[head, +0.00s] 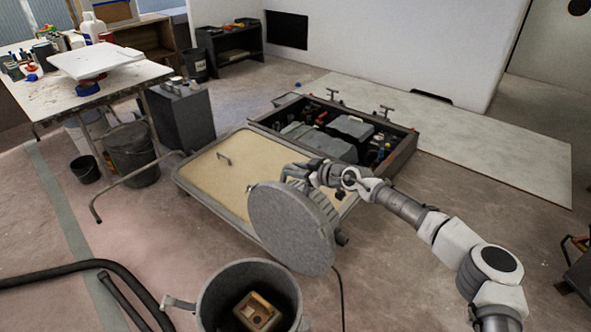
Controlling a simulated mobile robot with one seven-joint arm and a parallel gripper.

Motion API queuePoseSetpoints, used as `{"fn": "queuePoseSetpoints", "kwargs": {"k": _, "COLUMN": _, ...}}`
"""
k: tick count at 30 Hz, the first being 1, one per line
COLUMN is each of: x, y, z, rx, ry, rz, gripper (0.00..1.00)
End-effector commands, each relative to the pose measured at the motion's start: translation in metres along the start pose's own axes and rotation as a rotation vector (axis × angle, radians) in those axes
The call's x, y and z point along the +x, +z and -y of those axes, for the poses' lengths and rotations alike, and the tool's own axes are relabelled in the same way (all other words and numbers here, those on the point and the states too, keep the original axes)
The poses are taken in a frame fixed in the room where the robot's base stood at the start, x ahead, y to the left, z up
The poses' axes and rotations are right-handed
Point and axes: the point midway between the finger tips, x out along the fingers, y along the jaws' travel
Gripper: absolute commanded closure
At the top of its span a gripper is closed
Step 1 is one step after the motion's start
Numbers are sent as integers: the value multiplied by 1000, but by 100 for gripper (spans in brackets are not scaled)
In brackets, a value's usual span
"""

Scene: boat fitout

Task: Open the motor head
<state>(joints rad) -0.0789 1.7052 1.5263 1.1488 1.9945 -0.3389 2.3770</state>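A round grey motor head (290,228) stands tilted up on edge, its flat disc face toward the camera. Its ribbed side shows at the right. The open grey drum (217,285) is below and left of it, with a small tan box-like part (257,311) inside. The disc's lower edge lies close to the drum's right rim; I cannot tell if they are joined. My gripper (298,174) is at the top edge of the motor head, touching or very near it. Its fingertips are partly hidden, so their grip is unclear.
A tan hatch panel (215,185) lies behind the motor head, beside an open floor bay (402,150) with dark equipment. A cluttered worktable (55,95) stands at left. A black hose (75,264) lies at lower left. The floor at right is mostly clear.

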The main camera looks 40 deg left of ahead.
Motion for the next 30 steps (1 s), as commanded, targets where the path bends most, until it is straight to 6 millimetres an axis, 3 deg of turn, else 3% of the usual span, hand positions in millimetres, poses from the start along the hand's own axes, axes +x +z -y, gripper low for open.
{"fn": "queuePoseSetpoints", "kwargs": {"k": 1, "x": 3, "y": -1, "z": 6, "rx": -2, "ry": -9, "rz": -2, "gripper": 58}}
{"fn": "queuePoseSetpoints", "kwargs": {"k": 4, "x": 3, "y": -1, "z": 5, "rx": -2, "ry": -8, "rz": -1, "gripper": 43}}
{"fn": "queuePoseSetpoints", "kwargs": {"k": 16, "x": -8, "y": -2, "z": 1, "rx": -2, "ry": -3, "rz": 1, "gripper": 43}}
{"fn": "queuePoseSetpoints", "kwargs": {"k": 20, "x": -26, "y": -3, "z": 0, "rx": -4, "ry": -2, "rz": 2, "gripper": 43}}
{"fn": "queuePoseSetpoints", "kwargs": {"k": 30, "x": -95, "y": -3, "z": 0, "rx": -2, "ry": -3, "rz": 2, "gripper": 43}}
